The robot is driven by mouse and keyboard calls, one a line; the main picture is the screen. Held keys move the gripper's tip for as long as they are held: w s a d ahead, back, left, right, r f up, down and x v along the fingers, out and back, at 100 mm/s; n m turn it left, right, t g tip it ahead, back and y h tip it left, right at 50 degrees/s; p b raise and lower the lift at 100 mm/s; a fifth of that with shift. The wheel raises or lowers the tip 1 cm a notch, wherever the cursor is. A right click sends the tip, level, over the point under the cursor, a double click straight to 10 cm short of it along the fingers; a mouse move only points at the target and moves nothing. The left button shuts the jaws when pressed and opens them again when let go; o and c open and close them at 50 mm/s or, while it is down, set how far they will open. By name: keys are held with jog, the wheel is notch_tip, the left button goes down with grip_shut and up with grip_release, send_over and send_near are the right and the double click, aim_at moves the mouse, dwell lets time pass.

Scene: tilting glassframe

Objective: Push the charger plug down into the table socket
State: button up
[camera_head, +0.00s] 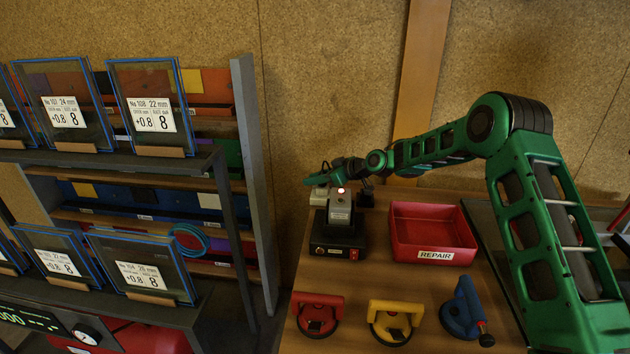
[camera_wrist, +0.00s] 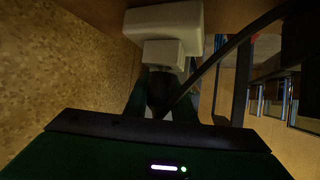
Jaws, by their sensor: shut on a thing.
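The charger plug (camera_wrist: 163,54) is a small pale block with a dark rear part in the wrist view. My gripper (camera_wrist: 162,88) is shut on that rear part, with a green finger on each side. A larger pale block, which looks like the table socket (camera_wrist: 165,18), sits directly beyond the plug. The two overlap in this view, and I cannot tell how deep the plug sits. In the head view my gripper (camera_head: 322,180) is over a small pale block, likely the socket (camera_head: 318,198), at the table's back left. The plug is too small to make out there.
A black cable (camera_wrist: 230,48) curves right from near the plug. A grey device on a black base (camera_head: 337,235) stands in front of the socket. A red REPAIR tray (camera_head: 420,256) is to its right. Red, yellow and blue suction lifters (camera_head: 393,328) lie at the front.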

jog(key=o, duration=1.1)
jog(key=shift+o, duration=0.2)
jog(key=shift+d, duration=0.1)
jog(key=v, duration=1)
jog(key=shift+d, duration=0.2)
jog(key=shift+s+r, duration=0.1)
jog(key=s+d+r+m+g+h, duration=0.1)
jog(key=s+d+r+m+h, duration=0.15)
jog(key=s+d, duration=0.7)
jog(key=s+d+r+m+h, duration=0.2)
jog(key=s+d+m+h, duration=0.2)
jog(key=s+d, duration=0.55)
jog(key=s+d+r+m+g+h, duration=0.1)
jog(key=s+d+r+m+h, duration=0.15)
jog(key=s+d, duration=0.7)
jog(key=s+d+m+g+h, duration=0.1)
jog(key=s+d+m, duration=0.4)
jog(key=s, duration=0.9)
jog(key=s+d+m+g, duration=0.2)
jog(key=s+d+m, duration=0.3)
jog(key=s, duration=0.9)
jog(key=shift+s+d+f+g+h, duration=0.15)
jog(key=shift+d+g+h, duration=0.2)
jog(key=shift+d, duration=0.8)
